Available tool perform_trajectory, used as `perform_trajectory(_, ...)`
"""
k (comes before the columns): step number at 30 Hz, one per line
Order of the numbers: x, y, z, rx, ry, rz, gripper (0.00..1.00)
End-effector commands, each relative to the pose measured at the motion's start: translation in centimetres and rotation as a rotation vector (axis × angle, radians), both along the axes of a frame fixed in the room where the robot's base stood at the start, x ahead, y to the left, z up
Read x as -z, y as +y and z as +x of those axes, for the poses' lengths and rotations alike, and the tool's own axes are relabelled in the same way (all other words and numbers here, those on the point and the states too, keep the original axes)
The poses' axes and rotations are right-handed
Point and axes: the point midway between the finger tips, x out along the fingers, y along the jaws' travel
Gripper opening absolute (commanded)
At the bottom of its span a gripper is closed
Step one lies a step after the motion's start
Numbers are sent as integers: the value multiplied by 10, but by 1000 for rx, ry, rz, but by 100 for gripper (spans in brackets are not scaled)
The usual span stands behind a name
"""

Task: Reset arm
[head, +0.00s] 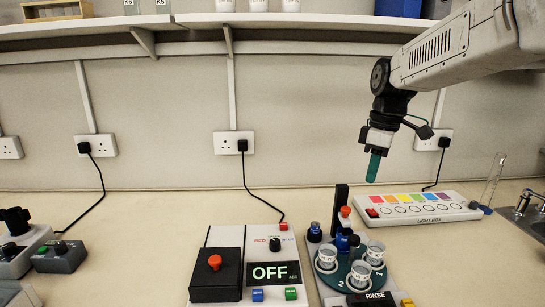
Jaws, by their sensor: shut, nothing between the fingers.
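My gripper (373,166) hangs from my arm at the upper right in the head view, with its teal fingers pointing down. The fingers are shut with nothing between them. It is in the air, above the bench and apart from everything on it. In the picture its tips end a little above the left end of the white light panel (428,222) and above the rinse device.
The rinse device (347,280) holds several cups and a black post. An "OFF" display box (272,272) stands left of it. Control boxes (60,257) sit far left, a glass cylinder (494,180) right. A shelf (280,21) runs above. Bench left of centre is clear.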

Motion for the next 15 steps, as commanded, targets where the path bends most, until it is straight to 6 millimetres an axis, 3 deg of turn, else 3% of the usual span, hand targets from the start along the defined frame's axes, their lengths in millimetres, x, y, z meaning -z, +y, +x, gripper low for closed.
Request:
perform_trajectory(5,19,-1,-50,292,74,-20,0)
perform_trajectory(11,26,-1,-129,613,98,-48,0)
perform_trajectory(15,34,-2,-193,818,88,-63,0)
